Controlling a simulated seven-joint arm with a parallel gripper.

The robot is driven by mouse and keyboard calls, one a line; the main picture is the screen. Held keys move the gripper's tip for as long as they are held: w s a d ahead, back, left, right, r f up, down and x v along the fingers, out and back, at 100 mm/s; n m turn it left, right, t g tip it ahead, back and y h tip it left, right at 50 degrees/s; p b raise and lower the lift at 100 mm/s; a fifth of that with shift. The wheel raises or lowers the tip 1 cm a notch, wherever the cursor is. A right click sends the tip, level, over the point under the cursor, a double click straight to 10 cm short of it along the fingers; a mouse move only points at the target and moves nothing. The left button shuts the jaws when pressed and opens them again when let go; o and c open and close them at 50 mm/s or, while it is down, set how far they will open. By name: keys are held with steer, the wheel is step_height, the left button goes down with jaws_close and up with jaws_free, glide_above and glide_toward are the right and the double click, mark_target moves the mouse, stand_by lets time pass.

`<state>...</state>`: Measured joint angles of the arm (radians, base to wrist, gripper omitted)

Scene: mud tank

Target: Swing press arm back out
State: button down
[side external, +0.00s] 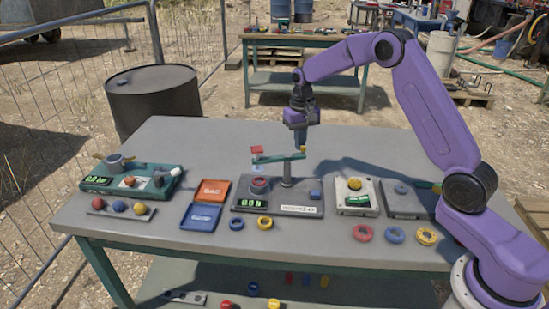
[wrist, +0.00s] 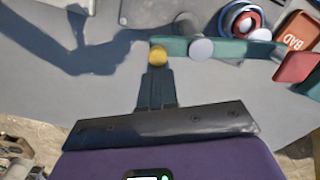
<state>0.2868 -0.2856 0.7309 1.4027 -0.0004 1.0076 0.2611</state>
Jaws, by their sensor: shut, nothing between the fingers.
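The press arm is a green bar (side external: 275,158) on a grey upright post (side external: 287,174). Its left end carries a red plate (side external: 257,149), and its right end has a yellow knob (side external: 303,149). The bar's left end appears above the round red-rimmed seat (side external: 260,184) on the grey press base; whether it is exactly over it I cannot tell. My gripper (side external: 300,145) points down, shut and empty, at the knob end. In the wrist view, its fingertips (wrist: 157,70) are right beside the yellow knob (wrist: 158,56); contact is unclear. The green bar (wrist: 230,48) runs right from the knob.
An orange tray (side external: 213,192) and a blue tray (side external: 201,216) stand left of the press. A green gauge unit (side external: 165,184) is farther left. Two grey stations (side external: 357,207) are at right. Loose rings (side external: 362,233) lie near the front edge. The table's back area is clear.

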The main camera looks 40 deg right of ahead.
steer(key=shift+s+a, duration=0.15)
steer(key=shift+s, duration=0.15)
steer(key=shift+s+a, duration=0.2)
steer(key=shift+s, duration=0.4)
stand_by(0.3)
